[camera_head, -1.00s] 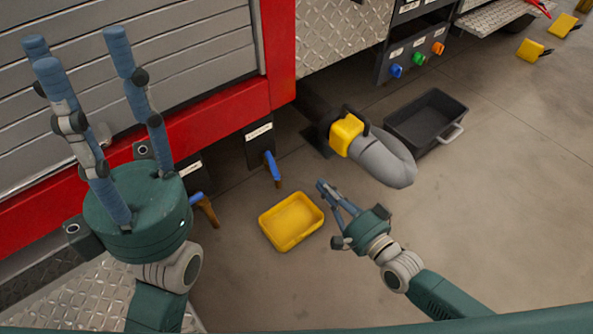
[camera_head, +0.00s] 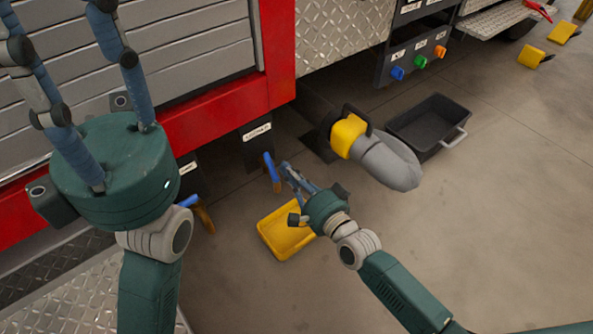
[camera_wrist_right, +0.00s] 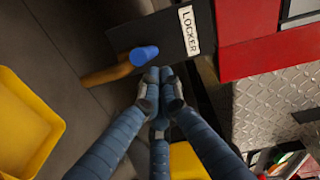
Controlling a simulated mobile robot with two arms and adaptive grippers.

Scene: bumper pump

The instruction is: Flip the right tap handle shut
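The right tap has a blue handle (camera_head: 270,165) and a brown lower part, below a labelled dark plate. In the right wrist view the blue handle (camera_wrist_right: 144,55) shows at the end of the brown part (camera_wrist_right: 108,74). My right gripper (camera_head: 286,171) is beside this tap. In the wrist view its fingertips (camera_wrist_right: 159,78) are together just below the blue handle, with nothing visible between them; I cannot tell whether they touch it. A second blue-handled tap (camera_head: 190,201) is to the left. My left gripper (camera_head: 90,30) is raised, its fingers apart and empty, some tips cut off.
A yellow tray (camera_head: 283,246) lies on the floor under my right gripper. A grey hose with a yellow coupling (camera_head: 347,133) and a black bin (camera_head: 428,115) are to the right. The red vehicle edge (camera_head: 230,115) is behind the taps.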

